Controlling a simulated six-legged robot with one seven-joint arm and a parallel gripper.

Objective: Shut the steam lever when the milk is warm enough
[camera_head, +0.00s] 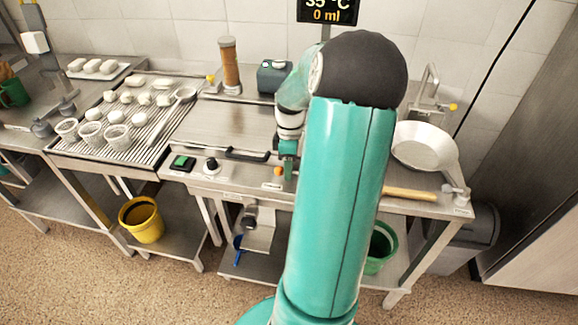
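A dark display (327,12) on the back wall reads 35 °C and 0 ml, its top line partly cut off. My teal arm fills the middle of the view, and my gripper (288,170) points down at the front of the steel counter. An orange knob (278,171) sits just left of the gripper's tip; I cannot tell whether they touch. Whether this knob is the steam lever is unclear. Yellow-tipped handles also show at the back left (211,78) and right (453,106). No milk shows; my arm hides part of the counter. The finger opening is too small to tell.
Perforated baskets (91,134) and white lumps sit on a ribbed drainer at left. A black handle (247,154), a green switch (182,163) and a round dial (211,165) line the counter front. A pan (424,145) stands at right. The middle counter is largely clear.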

